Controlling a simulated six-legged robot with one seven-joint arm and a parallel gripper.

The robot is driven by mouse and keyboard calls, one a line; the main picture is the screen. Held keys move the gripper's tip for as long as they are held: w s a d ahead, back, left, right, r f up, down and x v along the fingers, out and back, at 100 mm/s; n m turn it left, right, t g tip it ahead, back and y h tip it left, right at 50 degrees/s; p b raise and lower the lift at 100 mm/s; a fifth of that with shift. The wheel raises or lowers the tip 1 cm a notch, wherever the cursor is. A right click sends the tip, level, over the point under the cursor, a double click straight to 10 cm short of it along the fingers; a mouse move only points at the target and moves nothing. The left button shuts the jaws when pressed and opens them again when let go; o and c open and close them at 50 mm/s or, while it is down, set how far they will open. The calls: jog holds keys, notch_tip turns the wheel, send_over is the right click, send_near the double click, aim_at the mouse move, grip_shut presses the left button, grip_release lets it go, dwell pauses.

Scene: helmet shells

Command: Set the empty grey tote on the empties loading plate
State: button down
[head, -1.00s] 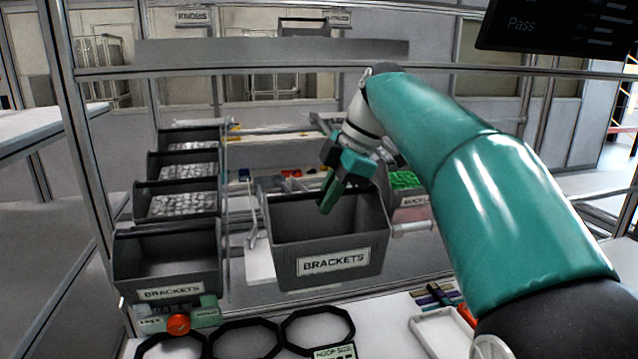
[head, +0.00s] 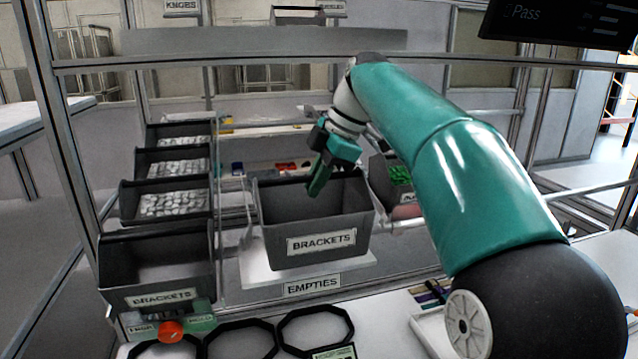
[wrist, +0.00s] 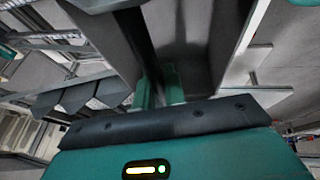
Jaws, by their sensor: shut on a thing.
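The grey tote (head: 275,238) has a BRACKETS label on its front and looks empty inside. It is upright in the middle of the head view. My gripper (head: 318,180) is shut on the tote at its back rim, with a teal finger showing inside the tote. In the wrist view, the fingers (wrist: 160,85) are close together among the tote's grey walls. The white loading plate (head: 257,272) is directly beneath the tote, its edges showing around it, with an EMPTIES label (head: 313,285) in front. I cannot tell whether the tote's base touches the plate.
Another dark BRACKETS bin (head: 155,262) stands close left, below bins of metal parts (head: 172,205). A bin of green parts (head: 400,176) is close right. Black octagonal rings (head: 315,328) lie on the front bench, near a white tray (head: 432,335).

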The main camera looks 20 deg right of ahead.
jog(key=w, duration=0.8)
jog(key=shift+w+f, duration=0.15)
jog(key=shift+f, duration=3.1)
jog(key=c, duration=1.4)
grip_release()
